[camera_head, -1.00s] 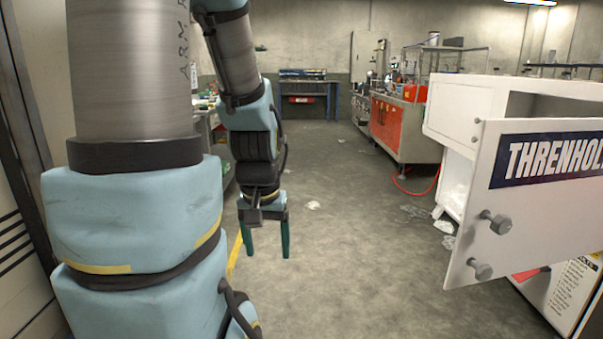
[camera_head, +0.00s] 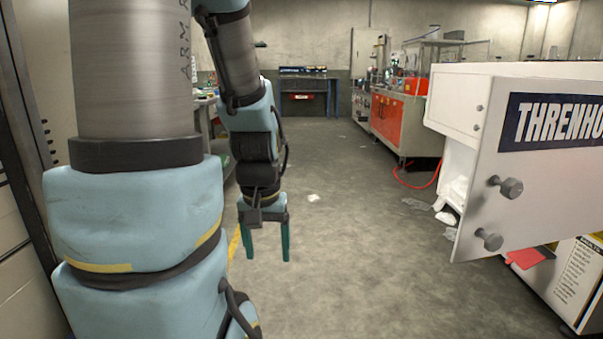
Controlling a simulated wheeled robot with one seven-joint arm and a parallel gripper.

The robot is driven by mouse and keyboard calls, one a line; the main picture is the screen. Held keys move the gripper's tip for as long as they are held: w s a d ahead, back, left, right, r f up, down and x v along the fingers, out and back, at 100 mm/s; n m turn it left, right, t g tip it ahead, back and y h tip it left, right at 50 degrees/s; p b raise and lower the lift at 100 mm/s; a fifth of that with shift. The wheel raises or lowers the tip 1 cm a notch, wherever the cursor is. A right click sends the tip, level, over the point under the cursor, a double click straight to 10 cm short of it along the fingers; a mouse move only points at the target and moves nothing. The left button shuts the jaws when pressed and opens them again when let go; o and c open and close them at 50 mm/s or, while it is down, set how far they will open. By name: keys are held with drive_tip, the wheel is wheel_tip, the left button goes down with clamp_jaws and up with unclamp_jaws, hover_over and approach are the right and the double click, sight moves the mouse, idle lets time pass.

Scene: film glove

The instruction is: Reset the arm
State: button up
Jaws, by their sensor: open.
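My arm hangs on the left side of the head view, with its forearm bent downward. My gripper (camera_head: 267,245) points down at the end of it, left of the middle of the picture. Its two green fingers are apart, with nothing between them. It hangs in front of the bare grey floor (camera_head: 340,240) and touches nothing that I can see.
A white cabinet (camera_head: 455,98) with a door (camera_head: 545,180) marked THRENHO... stands at the right, its door swung out. An orange-red workbench (camera_head: 388,118) and a red hose (camera_head: 415,187) lie beyond it. A blue bench (camera_head: 305,95) stands at the back wall.

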wheel_tip(320, 180, up, 17)
drive_tip(key=p, duration=1.6)
